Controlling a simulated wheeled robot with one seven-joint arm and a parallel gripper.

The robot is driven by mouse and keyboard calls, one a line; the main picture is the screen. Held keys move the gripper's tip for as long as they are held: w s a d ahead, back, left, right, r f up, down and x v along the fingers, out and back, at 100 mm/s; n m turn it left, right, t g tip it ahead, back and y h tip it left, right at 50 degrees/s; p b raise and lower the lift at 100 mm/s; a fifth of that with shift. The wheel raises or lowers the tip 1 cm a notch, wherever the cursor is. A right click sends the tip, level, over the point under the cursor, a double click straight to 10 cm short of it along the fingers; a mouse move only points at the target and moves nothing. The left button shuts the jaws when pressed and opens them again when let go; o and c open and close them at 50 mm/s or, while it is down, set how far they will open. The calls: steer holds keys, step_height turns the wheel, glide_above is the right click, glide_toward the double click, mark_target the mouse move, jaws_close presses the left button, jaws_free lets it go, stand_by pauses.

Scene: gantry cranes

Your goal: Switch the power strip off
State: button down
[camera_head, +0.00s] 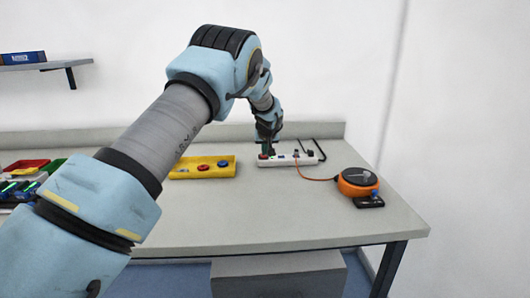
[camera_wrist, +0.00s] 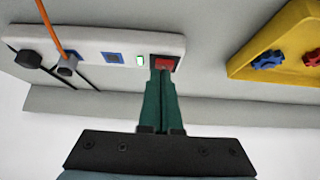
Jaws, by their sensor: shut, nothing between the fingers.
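The white power strip (camera_head: 285,161) lies on the table near the back wall. It also shows in the wrist view (camera_wrist: 95,43), with a red switch (camera_wrist: 165,63) at one end and a small green light (camera_wrist: 140,60) beside it. In the head view my gripper (camera_head: 267,152) is over the strip's left end.
A yellow box with round knobs (camera_head: 220,173) lies left of the strip. An orange cable reel (camera_head: 357,181) stands to the right, its cord running to the strip. Coloured bins (camera_head: 28,166) are at the far left. The front middle of the table (camera_head: 260,215) is clear.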

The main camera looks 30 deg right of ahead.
steer(key=f+b, duration=0.1)
steer(key=b, duration=0.1)
steer(key=shift+s+f+t+b, duration=0.1)
steer(key=shift+f+t+b, duration=0.1)
steer(key=shift+t+b, duration=0.15)
steer(key=shift+r+p, duration=0.4)
steer(key=shift+p, duration=0.1)
steer(key=shift+r, duration=0.1)
steer(key=shift+r, duration=0.7)
